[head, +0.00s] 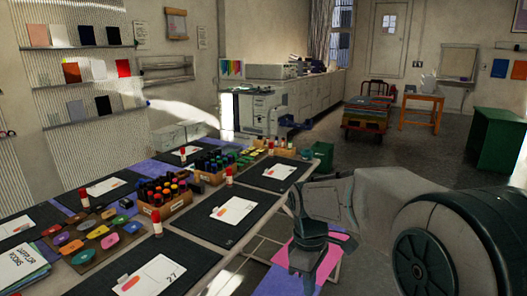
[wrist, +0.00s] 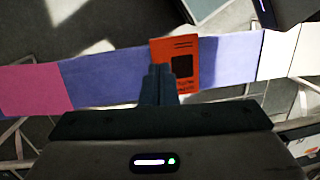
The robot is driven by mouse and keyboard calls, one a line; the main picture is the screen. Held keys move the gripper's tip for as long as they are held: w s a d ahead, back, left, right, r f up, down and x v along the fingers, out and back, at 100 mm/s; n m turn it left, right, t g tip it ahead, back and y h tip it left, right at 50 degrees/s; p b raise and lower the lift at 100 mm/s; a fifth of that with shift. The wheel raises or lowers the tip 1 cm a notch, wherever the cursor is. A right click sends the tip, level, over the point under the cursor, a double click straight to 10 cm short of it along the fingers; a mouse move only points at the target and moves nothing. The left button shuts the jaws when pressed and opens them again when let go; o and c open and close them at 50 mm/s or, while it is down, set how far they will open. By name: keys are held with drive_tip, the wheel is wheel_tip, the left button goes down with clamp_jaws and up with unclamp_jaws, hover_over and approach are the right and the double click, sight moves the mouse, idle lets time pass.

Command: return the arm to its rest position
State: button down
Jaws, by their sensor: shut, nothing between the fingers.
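My arm reaches in from the right of the head view, and my gripper hangs beside the table's near right edge. In the wrist view my gripper (wrist: 158,80) has its dark fingers together with nothing between them. An orange card (wrist: 184,58) with a dark square shows beyond the fingertips, on or over a strip of pink, purple and white sections (wrist: 110,74). Part of a pink and purple surface (head: 325,262) shows behind my gripper in the head view. The fingertips are hard to make out there.
A long collage table (head: 200,268) on the left carries black mats (head: 222,222), white cards, glue sticks, bottles in wooden boxes (head: 176,206) and a paint tray. A cart (head: 366,115), an orange stool (head: 421,98) and a green cabinet (head: 494,140) stand farther back. Open floor lies between.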

drive_tip(key=s+d+r+m+t+p, duration=0.2)
drive_tip(key=s+r+m+p, duration=0.1)
drive_tip(key=s+m, duration=0.3)
drive_tip(key=s+d+r+m+t+p, duration=0.2)
drive_tip(key=s+r+m, duration=0.3)
drive_tip(key=s, duration=0.3)
drive_tip(key=shift+d+r+m+y+p, duration=0.3)
drive_tip(key=shift+d+m+p, duration=0.1)
drive_tip(key=shift+p, duration=0.45)
